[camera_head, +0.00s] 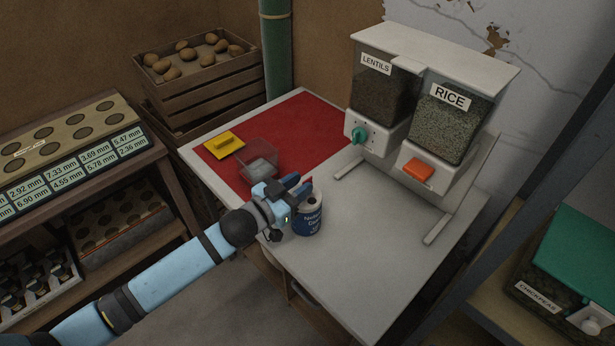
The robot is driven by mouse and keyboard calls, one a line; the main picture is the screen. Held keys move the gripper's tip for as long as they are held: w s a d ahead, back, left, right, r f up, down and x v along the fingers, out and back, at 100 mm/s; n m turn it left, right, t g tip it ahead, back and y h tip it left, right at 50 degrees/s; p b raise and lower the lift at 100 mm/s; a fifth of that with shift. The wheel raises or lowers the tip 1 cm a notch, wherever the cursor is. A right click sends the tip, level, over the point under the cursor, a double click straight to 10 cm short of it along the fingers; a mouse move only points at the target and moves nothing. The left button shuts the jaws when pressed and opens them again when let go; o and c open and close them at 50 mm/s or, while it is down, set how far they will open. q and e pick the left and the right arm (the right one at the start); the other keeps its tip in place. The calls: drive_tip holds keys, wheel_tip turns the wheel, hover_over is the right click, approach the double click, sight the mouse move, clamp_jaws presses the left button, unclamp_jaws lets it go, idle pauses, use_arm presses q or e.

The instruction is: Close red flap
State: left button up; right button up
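The red flap (417,170) is an orange-red piece on the white front below the rice bin (446,122). It juts out a little, and I cannot tell from here how far open it is. My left gripper (301,184) is at the table's middle, left of the dispenser and well apart from the flap. My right gripper is not in view.
A lentils bin (382,92) with a green knob (359,135) adjoins the rice bin. A clear tub (259,161) and a yellow item (224,145) are on the red mat (305,115). The white table (385,262) is clear in front of the dispenser. A chickpeas bin (548,295) stands right.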

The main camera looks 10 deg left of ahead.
use_arm(q)
drive_tip(key=shift+x, duration=1.5)
drive_tip(key=shift+c, duration=0.4)
clamp_jaws()
